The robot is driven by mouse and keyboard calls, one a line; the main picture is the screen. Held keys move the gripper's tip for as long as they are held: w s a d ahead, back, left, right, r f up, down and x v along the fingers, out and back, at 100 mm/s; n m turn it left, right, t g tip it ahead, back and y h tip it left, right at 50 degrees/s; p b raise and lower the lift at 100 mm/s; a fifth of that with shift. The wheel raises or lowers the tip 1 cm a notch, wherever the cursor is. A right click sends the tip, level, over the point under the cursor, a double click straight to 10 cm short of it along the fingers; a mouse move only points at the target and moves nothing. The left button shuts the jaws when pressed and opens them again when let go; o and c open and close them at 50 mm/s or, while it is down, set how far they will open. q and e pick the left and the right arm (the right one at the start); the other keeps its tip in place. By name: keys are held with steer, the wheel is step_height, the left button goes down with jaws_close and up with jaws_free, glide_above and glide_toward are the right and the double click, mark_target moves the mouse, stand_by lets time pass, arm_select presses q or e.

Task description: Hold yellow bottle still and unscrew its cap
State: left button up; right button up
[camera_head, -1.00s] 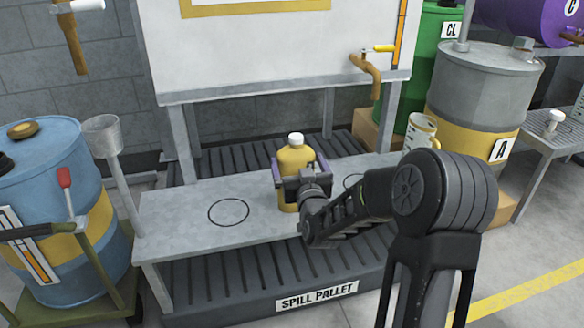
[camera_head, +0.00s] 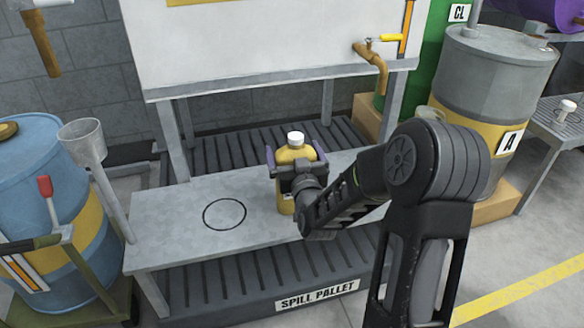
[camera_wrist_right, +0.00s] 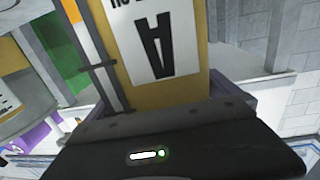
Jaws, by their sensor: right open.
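The yellow bottle (camera_head: 286,200) stands upright on the grey metal bench, with its white cap (camera_head: 295,138) on top. My right gripper (camera_head: 297,163) is at the bottle's upper body from the front right, one purple finger on each side. It is open; whether either finger touches the bottle cannot be told. In the right wrist view the bottle's yellow side (camera_wrist_right: 197,92) and its white label with a black A (camera_wrist_right: 155,40) fill the space just beyond the gripper's dark body. My left gripper is not in view.
The bench (camera_head: 165,230) has a drawn circle and free room left of the bottle. A white tank with a brass tap (camera_head: 372,62) stands behind. A blue drum (camera_head: 35,180) and a funnel (camera_head: 82,135) are at left, a grey drum (camera_head: 490,75) at right.

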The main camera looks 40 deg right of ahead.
steer(key=shift+w, duration=0.1)
stand_by(0.6)
steer(key=shift+r, duration=0.1)
steer(key=c, duration=1.7)
step_height(320, 180, up, 10)
steer(key=p, duration=0.4)
